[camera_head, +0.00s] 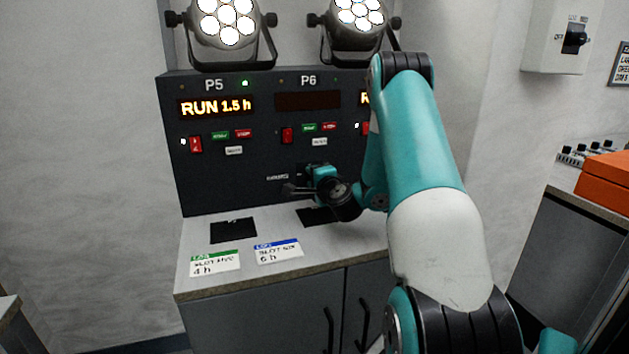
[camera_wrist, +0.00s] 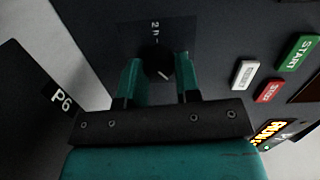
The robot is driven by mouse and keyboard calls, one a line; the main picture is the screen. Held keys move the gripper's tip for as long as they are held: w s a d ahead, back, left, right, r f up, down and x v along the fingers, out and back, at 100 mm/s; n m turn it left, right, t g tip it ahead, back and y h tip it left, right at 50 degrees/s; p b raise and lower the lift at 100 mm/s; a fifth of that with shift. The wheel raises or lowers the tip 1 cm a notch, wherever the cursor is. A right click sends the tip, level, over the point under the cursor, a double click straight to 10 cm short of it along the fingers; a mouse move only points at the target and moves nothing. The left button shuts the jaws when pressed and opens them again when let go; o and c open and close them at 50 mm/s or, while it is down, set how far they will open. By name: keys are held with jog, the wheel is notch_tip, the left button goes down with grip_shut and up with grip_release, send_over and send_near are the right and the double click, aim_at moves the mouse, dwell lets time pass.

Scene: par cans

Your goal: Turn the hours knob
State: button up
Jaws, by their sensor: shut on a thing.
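The black hours knob (camera_wrist: 158,65) is on the dark panel in the wrist view, with a short white pointer line on its face and "2 h" printed beside it. My gripper (camera_wrist: 159,76) has one teal finger on each side of the knob and is shut on it. In the head view my gripper (camera_head: 314,173) is against the lower panel (camera_head: 235,180) under P6, and it hides the knob. The P6 display (camera_head: 308,100) is dark. The P5 display (camera_head: 216,106) reads "RUN 1.5 h".
Red rocker switches and green, red and white buttons (camera_head: 319,142) sit above my gripper. Lit par lamps (camera_head: 225,22) stand on top. Two cards lie on the counter: green-striped "4 h" (camera_head: 214,264) and blue-striped "6 h" (camera_head: 278,251). Dark pads (camera_head: 233,230) lie behind them.

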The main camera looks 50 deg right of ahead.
jog(key=n, duration=0.2)
jog(key=n+b, duration=0.1)
jog(key=n, duration=0.2)
jog(key=shift+w+a+g, duration=0.1)
jog(key=shift+a+g, duration=0.1)
jog(key=shift+g, duration=0.2)
jog(key=shift+n+h+b, duration=0.4)
jog(key=shift+n+b, duration=0.05)
jog(key=shift+n, duration=1.75)
jog(key=shift+a+f, duration=0.1)
jog(key=o, duration=0.8)
jog(key=shift+o, duration=0.6)
